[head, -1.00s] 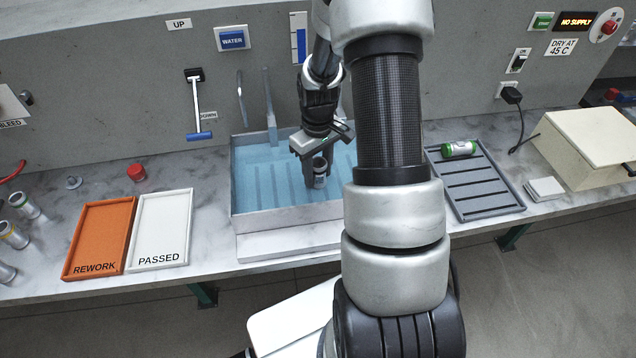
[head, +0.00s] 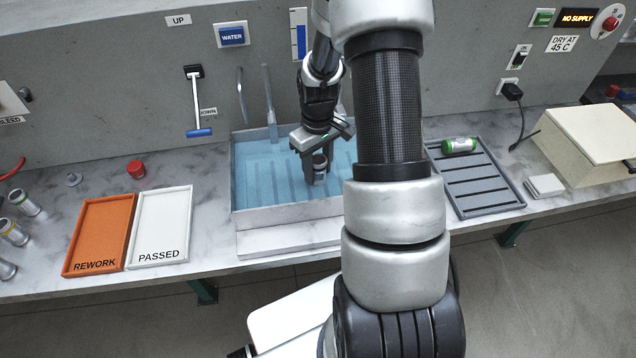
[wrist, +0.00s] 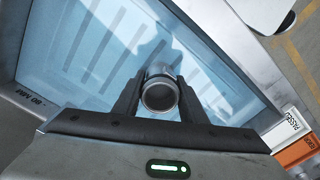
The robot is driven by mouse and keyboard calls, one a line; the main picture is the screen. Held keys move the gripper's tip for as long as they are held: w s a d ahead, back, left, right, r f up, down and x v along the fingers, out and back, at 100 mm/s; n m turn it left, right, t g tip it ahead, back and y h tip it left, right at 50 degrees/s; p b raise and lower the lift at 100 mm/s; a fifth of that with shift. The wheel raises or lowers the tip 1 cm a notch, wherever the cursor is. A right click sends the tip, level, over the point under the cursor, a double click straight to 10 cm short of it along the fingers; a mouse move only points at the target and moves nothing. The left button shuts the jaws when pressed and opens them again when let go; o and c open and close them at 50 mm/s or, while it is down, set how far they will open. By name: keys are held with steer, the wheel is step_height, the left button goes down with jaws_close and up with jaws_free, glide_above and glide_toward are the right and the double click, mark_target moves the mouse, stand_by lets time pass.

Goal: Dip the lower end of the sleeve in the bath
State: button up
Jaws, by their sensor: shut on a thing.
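The sleeve (head: 320,162) is a small grey metal cylinder with a dark open top, held upright between the fingers of my gripper (head: 317,172). In the wrist view I look down into the round mouth of the sleeve (wrist: 160,95), with a finger on each side. My gripper is shut on it, over the bath (head: 290,215), a grey-walled tank of blue water with dark slats on its floor. The sleeve's lower end is hidden by the fingers and by its own top. I cannot tell whether it is in the water.
Left of the bath lie a white PASSED tray (head: 160,258) and an orange REWORK tray (head: 94,268). A grey slotted rack (head: 485,203) with a green-banded cylinder (head: 459,145) is at right, then a beige box (head: 585,150). A tap (head: 268,105) rises at the bath's back.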

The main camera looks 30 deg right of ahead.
mark_target(318, 157)
stand_by(0.4)
steer(key=shift+r+p, duration=1.25)
steer(key=shift+r, duration=0.8)
